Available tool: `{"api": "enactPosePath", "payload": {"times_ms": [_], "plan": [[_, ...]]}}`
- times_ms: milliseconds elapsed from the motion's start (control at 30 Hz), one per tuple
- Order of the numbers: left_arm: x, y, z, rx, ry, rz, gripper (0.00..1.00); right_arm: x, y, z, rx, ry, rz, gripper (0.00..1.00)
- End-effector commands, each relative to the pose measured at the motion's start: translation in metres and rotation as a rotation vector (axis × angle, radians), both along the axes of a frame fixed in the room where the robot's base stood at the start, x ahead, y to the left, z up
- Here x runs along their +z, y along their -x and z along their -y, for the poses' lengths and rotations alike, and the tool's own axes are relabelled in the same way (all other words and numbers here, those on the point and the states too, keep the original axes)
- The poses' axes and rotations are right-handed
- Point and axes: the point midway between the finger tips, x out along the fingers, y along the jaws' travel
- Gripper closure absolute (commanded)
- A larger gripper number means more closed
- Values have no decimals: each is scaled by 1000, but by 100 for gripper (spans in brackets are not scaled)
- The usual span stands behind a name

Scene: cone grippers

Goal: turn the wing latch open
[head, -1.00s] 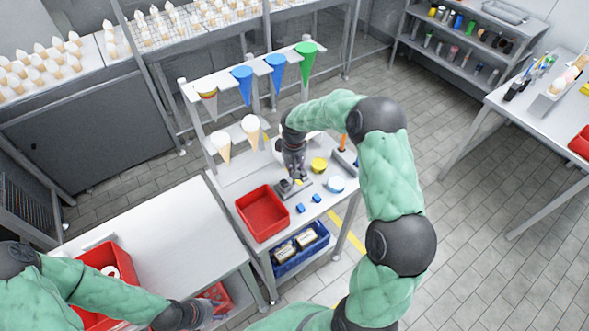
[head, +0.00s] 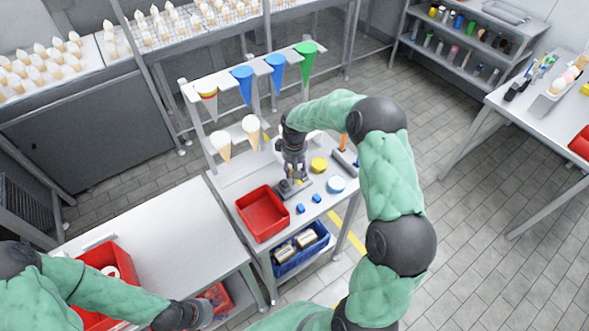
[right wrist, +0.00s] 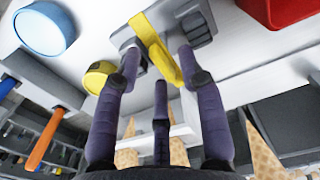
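The wing latch is a yellow bar (right wrist: 158,48) on a grey base plate (right wrist: 188,22) in the right wrist view. The base also shows on the small workbench in the head view (head: 305,187). My right gripper (right wrist: 160,62) is open over the latch, with the yellow wing between its spread fingers. Whether the fingers touch the wing I cannot tell. In the head view, my right gripper (head: 292,176) points down and hides part of the latch. My left gripper (head: 212,312) is low at the left, by the front table; its finger opening is unclear.
A red bin (head: 262,213) stands left of the latch. Cones hang on the rack (head: 250,75) behind.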

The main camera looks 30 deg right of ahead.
Motion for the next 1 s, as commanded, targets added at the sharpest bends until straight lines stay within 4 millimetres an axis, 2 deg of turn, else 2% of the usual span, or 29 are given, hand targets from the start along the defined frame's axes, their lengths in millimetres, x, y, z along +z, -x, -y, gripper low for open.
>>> {"api": "enactPosePath", "payload": {"times_ms": [167,600,800,1000], "plan": [[0,0,0,0,0,0,60,17,-1,0,-1,1,4,60],[0,0,0,0,0,0,60,99,-1,0,1,1,5,60],[0,0,0,0,0,0,60,116,-1,0,0,1,2,60],[0,0,0,0,0,0,60,120,-1,0,0,0,2,60]]}}
